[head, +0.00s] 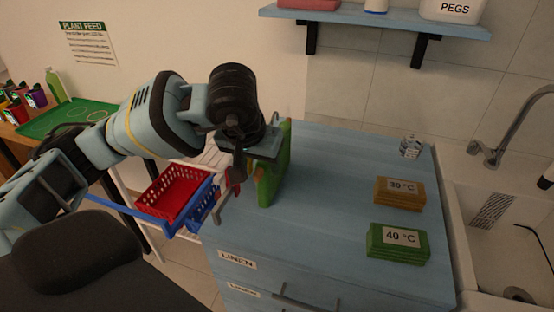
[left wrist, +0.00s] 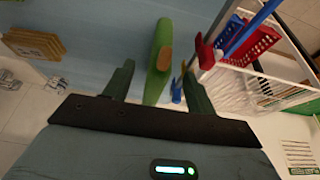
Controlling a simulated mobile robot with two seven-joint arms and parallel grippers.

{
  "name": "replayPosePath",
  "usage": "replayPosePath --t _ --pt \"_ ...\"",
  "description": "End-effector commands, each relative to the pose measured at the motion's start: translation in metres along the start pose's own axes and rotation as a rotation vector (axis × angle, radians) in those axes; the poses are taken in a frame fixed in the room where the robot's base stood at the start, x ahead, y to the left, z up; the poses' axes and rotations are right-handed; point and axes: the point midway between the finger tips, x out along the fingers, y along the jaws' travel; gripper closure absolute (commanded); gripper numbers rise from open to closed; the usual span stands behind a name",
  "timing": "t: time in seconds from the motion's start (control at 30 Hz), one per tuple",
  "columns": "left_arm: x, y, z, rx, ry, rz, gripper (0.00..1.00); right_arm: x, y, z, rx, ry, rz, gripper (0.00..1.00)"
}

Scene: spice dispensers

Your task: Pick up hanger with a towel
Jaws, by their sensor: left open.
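A thin upright green piece with an orange-brown part (head: 285,150) stands at the left edge of the blue counter, partly hidden behind my left gripper. It may be the hanger with the towel, but its hook and full shape do not show. In the left wrist view the green piece (left wrist: 158,60) with its brown end lies between my two spread fingers, with gaps visible on both sides. My right gripper is not in view.
The blue counter (head: 330,200) carries an orange stack (head: 400,193) marked 30 °C and a green stack (head: 398,243) marked 40 °C. A small jar (head: 410,147) stands behind them. Red (head: 172,194) and blue baskets sit on a white rack at left. A sink is at right.

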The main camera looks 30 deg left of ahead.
Motion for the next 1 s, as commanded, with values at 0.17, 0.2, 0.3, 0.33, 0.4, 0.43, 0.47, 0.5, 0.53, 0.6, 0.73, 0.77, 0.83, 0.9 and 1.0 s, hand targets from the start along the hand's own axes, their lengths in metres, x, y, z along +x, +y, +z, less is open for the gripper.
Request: replayPosePath --t 0.17,0.2,0.3,0.33,0.4,0.43,0.47,0.5,0.53,0.6,0.73,0.77,0.83,0.9,1.0 --pt "0.017 0.0 0.001 -0.002 -0.005 -0.001 0.44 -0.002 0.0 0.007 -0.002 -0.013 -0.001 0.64" --pt "0.021 0.0 0.001 -0.001 -0.005 0.0 0.44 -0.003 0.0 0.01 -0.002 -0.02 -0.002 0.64" --pt "0.026 0.0 0.001 -0.001 -0.003 0.001 0.44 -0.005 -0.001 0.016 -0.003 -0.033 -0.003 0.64" --pt "0.026 0.0 0.001 -0.001 -0.002 0.001 0.44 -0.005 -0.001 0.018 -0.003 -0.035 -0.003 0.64" --pt "0.027 0.0 0.001 -0.001 -0.003 0.001 0.44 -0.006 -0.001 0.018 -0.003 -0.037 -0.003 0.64" --pt "0.028 0.0 0.001 -0.002 -0.003 0.001 0.44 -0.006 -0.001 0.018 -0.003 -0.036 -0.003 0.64" --pt "0.03 0.0 0.002 -0.002 -0.004 0.001 0.44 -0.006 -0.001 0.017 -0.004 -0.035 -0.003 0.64" --pt "0.034 -0.001 0.002 -0.003 -0.005 0.002 0.44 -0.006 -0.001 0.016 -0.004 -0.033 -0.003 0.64" --pt "0.038 -0.001 0.002 -0.003 -0.005 0.001 0.44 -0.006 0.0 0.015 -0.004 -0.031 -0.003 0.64" --pt "0.048 -0.002 0.003 -0.002 -0.005 0.002 0.44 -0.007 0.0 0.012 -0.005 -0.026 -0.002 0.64" --pt "0.066 -0.002 0.004 -0.002 -0.005 0.002 0.44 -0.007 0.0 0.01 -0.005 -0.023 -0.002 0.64" --pt "0.07 -0.002 0.004 -0.003 -0.005 0.002 0.44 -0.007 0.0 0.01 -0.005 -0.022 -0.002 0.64" --pt "0.075 -0.002 0.004 -0.002 -0.004 0.003 0.44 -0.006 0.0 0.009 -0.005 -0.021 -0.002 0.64" --pt "0.077 -0.002 0.004 -0.001 -0.003 0.003 0.44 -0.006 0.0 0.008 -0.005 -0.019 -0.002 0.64" --pt "0.078 -0.002 0.004 -0.001 -0.003 0.003 0.44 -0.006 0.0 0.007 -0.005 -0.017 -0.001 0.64"
